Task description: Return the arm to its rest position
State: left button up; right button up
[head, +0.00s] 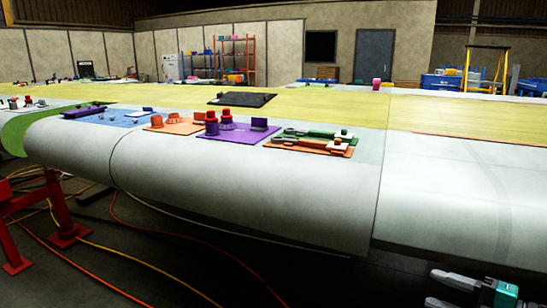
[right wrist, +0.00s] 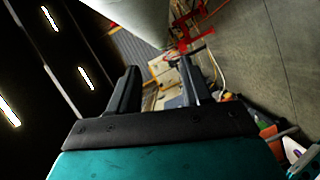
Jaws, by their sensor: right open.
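My right gripper (head: 434,287) shows at the bottom right corner of the head view, in front of and below the front edge of the wing (head: 250,205). Its dark fingers point left and its teal body is cut off by the frame edge. In the right wrist view the two fingers of the right gripper (right wrist: 160,78) stand apart with nothing held between them. The pale wing underside (right wrist: 138,18) shows beyond the fingers at the top. My left gripper is in neither view.
Tool mats lie on the wing: a purple mat (head: 238,136) and an orange mat (head: 173,126) among them. A red stand (head: 60,215) is at left. Orange cables (head: 150,262) cross the floor. Open floor shows right in the wrist view.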

jog(key=s+a+f+m+t+h, duration=0.1)
jog(key=s+a+f+m+h, duration=0.2)
jog(key=f+m, duration=0.3)
jog(key=s+a+f+m+t+h, duration=0.1)
jog(key=s+a+f+m+h, duration=0.15)
jog(key=f+m, duration=0.4)
jog(key=s+a+f+m+g+h, duration=0.1)
jog(key=s+a+f+m+g, duration=0.1)
jog(key=a, duration=0.4)
jog(key=s+a+f+m+g+h+p, duration=0.1)
jog(key=s+a+f+m+g, duration=0.1)
jog(key=s+a+f+m, duration=0.3)
jog(key=shift+a+f, duration=0.4)
jog(key=shift+a, duration=0.1)
